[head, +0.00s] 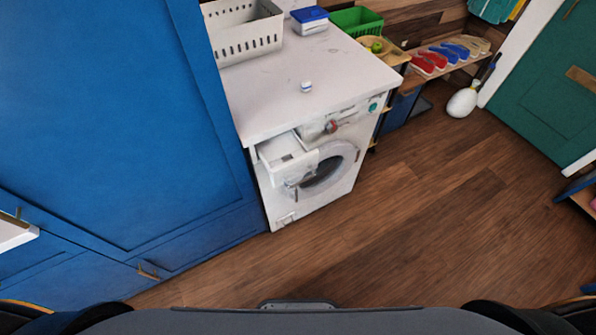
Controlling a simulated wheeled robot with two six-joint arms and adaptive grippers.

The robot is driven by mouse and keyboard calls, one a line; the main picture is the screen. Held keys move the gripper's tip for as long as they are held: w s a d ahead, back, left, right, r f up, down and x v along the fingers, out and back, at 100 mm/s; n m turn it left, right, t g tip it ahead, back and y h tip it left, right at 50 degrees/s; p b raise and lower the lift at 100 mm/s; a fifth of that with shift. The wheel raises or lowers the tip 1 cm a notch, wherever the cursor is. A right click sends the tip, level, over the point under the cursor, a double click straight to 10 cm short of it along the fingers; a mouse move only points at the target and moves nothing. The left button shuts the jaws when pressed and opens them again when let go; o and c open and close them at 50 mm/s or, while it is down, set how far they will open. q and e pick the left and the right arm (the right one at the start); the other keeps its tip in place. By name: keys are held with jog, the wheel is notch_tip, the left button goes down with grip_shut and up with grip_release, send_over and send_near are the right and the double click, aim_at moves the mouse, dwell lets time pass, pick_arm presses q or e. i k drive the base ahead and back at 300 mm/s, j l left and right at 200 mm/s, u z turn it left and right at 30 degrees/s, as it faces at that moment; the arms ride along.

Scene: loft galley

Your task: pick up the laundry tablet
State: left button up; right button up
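A small white and blue laundry tablet (306,87) lies on the white marbled countertop (270,105), near its front edge and apart from the other things there. Below the counter stands a white washing machine (318,165). Its detergent drawer (287,153) is pulled out, and its round door looks shut. Neither of my grippers shows in the head view, so nothing of their state can be seen.
Wooden floor (430,220) is clear in front and right.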

aim_at(307, 84)
jog(key=i+l+u, duration=0.1)
jog(key=i+u, duration=0.15)
jog(key=u, duration=0.15)
jog(key=i+l+u, duration=0.15)
jog(key=u, duration=0.25)
jog(key=i+l, duration=0.05)
jog(key=i, duration=0.05)
